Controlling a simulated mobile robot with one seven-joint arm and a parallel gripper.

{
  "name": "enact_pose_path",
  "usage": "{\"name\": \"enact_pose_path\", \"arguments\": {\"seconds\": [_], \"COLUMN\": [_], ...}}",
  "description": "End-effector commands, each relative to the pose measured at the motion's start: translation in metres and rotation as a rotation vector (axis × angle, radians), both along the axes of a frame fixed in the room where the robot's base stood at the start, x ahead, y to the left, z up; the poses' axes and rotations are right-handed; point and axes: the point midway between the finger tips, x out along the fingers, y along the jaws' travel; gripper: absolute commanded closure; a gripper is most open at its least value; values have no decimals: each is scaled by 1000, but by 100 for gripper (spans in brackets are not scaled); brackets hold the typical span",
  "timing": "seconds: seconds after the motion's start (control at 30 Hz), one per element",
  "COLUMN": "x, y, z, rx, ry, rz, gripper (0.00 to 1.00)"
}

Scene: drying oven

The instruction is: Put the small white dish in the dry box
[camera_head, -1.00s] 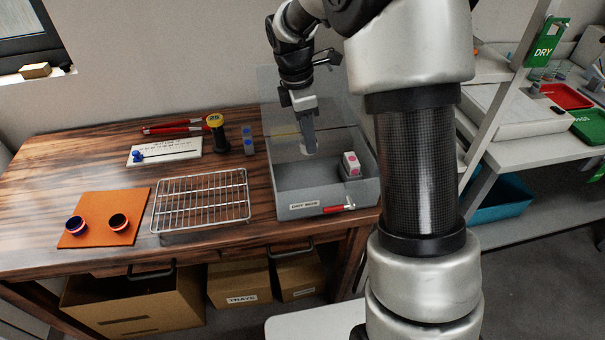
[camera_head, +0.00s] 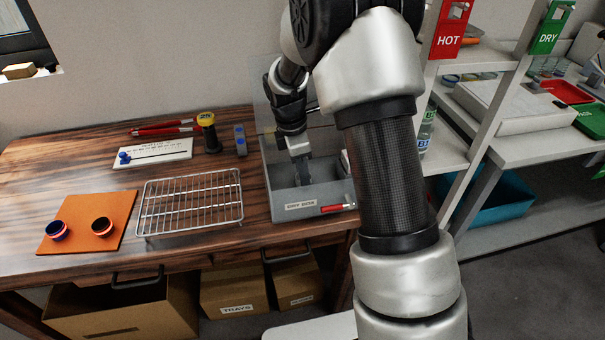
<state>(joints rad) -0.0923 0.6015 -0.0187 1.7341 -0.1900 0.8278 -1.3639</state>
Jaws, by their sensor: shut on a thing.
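The dry box (camera_head: 286,213) is a grey open-topped bin at the right end of the wooden table, with a label on its front and a clear raised lid behind. My gripper (camera_head: 303,181) reaches down into the box, with its fingers below the rim level. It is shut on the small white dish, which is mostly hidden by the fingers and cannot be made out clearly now. I cannot tell whether the dish touches the box floor.
A white block with pink dots sits in the box, mostly behind my arm. Left of the box are a wire rack (camera_head: 190,201), an orange mat (camera_head: 85,238) with two dark cups, a white board (camera_head: 150,152) and a black-and-yellow tool (camera_head: 209,134). Shelves stand right.

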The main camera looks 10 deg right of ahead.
Motion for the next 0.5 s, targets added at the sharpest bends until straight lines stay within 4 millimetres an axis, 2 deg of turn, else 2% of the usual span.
{"name": "enact_pose_path", "arguments": {"seconds": [0.27,0.3,0.4,0.5], "x": [0,0,0,0], "y": [0,0,0,0], "z": [-2,-1,-1,-1], "rx": [0,1,1,0], "ry": [-1,-1,-1,-1], "rz": [0,0,0,0], "gripper": [89,62,49,49]}}
